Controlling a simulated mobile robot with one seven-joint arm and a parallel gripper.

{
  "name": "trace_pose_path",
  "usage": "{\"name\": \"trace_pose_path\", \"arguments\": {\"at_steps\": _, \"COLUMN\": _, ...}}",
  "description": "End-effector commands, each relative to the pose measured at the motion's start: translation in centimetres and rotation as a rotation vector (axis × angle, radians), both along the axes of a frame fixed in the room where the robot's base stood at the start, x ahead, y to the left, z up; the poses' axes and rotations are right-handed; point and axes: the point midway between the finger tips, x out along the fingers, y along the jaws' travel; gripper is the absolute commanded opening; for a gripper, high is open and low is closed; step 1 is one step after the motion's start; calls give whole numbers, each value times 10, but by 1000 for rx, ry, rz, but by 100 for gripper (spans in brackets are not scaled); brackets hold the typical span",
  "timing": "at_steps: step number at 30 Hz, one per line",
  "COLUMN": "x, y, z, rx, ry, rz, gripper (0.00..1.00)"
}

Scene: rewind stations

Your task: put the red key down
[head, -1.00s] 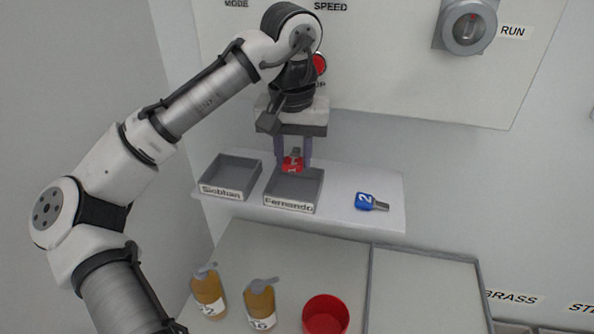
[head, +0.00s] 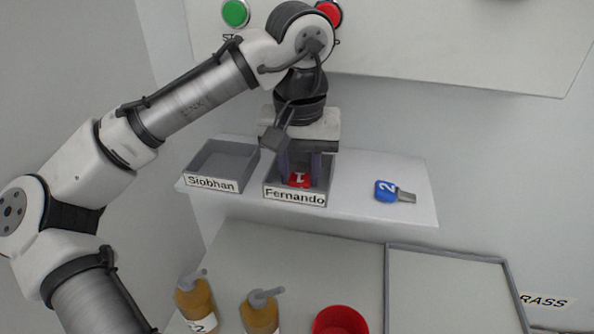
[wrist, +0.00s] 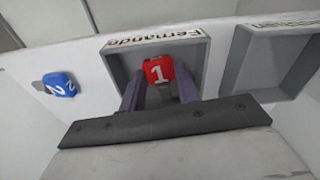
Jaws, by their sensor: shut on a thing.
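The red key (head: 299,180), marked 1, is between the fingers of my gripper (head: 304,176). My gripper is shut on it, with its fingertips down inside the grey tray labelled Fernando (head: 295,197). In the wrist view the red key (wrist: 158,71) shows between the two purple fingers (wrist: 160,88), within the walls of the Fernando tray (wrist: 204,72). I cannot tell whether the key touches the tray floor. Part of the key is hidden by the fingers and the tray's front wall.
The grey Siobhan tray (head: 212,184) stands empty to the left. A blue key (head: 386,190) marked 2 lies on the white shelf (head: 350,205) to the right. Below are amber bottles (head: 196,300) and a red cup (head: 340,322). A panel with buttons (head: 236,13) is above.

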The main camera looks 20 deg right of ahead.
Motion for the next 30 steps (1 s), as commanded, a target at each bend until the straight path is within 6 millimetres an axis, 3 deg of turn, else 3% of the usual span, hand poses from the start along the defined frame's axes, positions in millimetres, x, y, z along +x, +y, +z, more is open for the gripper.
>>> {"name": "trace_pose_path", "arguments": {"at_steps": 10, "x": 0, "y": 0, "z": -4, "rx": -1, "ry": 0, "rz": -1, "gripper": 6}}
{"name": "trace_pose_path", "arguments": {"at_steps": 11, "x": 0, "y": 0, "z": -3, "rx": -1, "ry": 0, "rz": -1, "gripper": 36}}
{"name": "trace_pose_path", "arguments": {"at_steps": 15, "x": 0, "y": 0, "z": -3, "rx": 0, "ry": 0, "rz": -1, "gripper": 54}}
{"name": "trace_pose_path", "arguments": {"at_steps": 25, "x": 0, "y": 0, "z": -2, "rx": 0, "ry": -1, "rz": 0, "gripper": 54}}
{"name": "trace_pose_path", "arguments": {"at_steps": 30, "x": 0, "y": 0, "z": 16, "rx": -4, "ry": -3, "rz": 0, "gripper": 54}}
